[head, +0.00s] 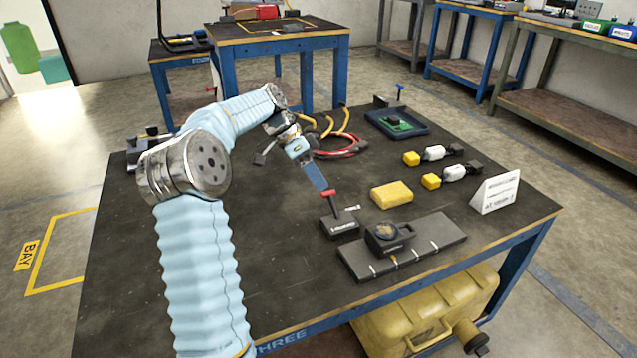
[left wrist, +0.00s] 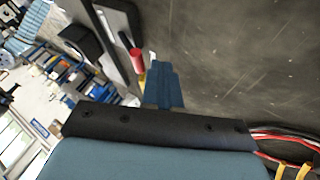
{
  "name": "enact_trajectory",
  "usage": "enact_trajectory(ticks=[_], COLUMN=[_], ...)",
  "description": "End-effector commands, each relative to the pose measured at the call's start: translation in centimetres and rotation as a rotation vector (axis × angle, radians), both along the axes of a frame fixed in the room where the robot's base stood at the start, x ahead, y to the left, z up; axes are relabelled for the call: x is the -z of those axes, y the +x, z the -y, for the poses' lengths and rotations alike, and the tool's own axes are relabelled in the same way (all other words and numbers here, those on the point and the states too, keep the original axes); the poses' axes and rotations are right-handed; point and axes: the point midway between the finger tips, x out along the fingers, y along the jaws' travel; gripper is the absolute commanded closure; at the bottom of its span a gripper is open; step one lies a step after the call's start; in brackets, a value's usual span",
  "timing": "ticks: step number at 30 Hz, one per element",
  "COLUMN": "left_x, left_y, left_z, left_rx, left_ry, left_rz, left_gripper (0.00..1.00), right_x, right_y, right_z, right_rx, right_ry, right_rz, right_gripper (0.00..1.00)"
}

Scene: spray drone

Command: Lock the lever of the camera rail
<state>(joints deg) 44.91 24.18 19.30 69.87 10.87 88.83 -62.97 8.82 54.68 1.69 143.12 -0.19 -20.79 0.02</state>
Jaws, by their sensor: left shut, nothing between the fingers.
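The camera rail (head: 440,236) is a dark grey plate with white marks near the table's front right. A black camera block (head: 388,237) sits on it. Left of it, a small black box (head: 340,225) carries an upright dark lever with a red tip (head: 328,192). The red tip also shows in the left wrist view (left wrist: 137,60), just left of the fingers. My left gripper (head: 321,185) is shut and empty, its fingertips close to the red tip; I cannot tell whether they touch. My right gripper is not in view.
A yellow sponge (head: 391,194) lies behind the rail, and a white sign (head: 494,193) stands to the right. White bottles with yellow caps, red and yellow cables (head: 340,145) and a dark tray (head: 397,123) lie farther back. The table's left front is clear.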

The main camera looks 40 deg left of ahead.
Motion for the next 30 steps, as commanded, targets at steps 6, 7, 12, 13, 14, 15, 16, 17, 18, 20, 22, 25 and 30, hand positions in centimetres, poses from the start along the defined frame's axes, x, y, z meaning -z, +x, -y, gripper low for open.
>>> enact_trajectory(ticks=[6,7,12,13,14,15,16,17,18,20,22,25,30], left_x=[-0.06,-0.05,-0.06,-0.06,-0.05,-0.05,-0.07,-0.08,-0.10,-0.15,-0.27,-0.47,-0.61], left_y=[-0.43,-0.44,-0.42,-0.42,-0.42,-0.42,-0.42,-0.42,-0.41,-0.40,-0.40,-0.40,-0.42], left_z=[0.79,0.81,0.80,0.80,0.80,0.80,0.80,0.79,0.81,0.82,0.82,0.78,0.79], left_rx=[-0.001,-0.001,-0.001,-0.001,0.000,0.000,0.000,0.000,0.000,0.001,0.000,-0.001,0.001], left_ry=[0.000,0.000,-0.001,0.000,0.000,0.001,0.002,0.005,0.009,0.019,0.035,0.050,0.070], left_rz=[-0.001,-0.001,0.000,-0.001,0.000,0.000,0.001,0.003,0.005,0.010,0.019,0.026,0.037], left_gripper=[1.00,1.00,1.00,1.00,1.00,1.00,1.00,1.00,1.00,1.00,1.00,1.00,1.00], right_x=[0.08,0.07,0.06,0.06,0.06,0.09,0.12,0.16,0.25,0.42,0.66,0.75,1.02], right_y=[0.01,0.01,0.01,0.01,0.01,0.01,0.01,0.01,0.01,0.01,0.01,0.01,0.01], right_z=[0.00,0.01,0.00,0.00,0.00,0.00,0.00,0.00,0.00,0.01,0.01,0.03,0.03], right_rx=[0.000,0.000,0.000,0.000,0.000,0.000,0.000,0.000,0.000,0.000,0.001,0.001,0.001], right_ry=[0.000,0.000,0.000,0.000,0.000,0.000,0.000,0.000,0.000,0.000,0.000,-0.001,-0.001], right_rz=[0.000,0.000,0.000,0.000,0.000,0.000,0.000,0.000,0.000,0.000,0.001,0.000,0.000], right_gripper=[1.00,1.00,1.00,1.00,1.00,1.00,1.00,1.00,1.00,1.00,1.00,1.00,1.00])
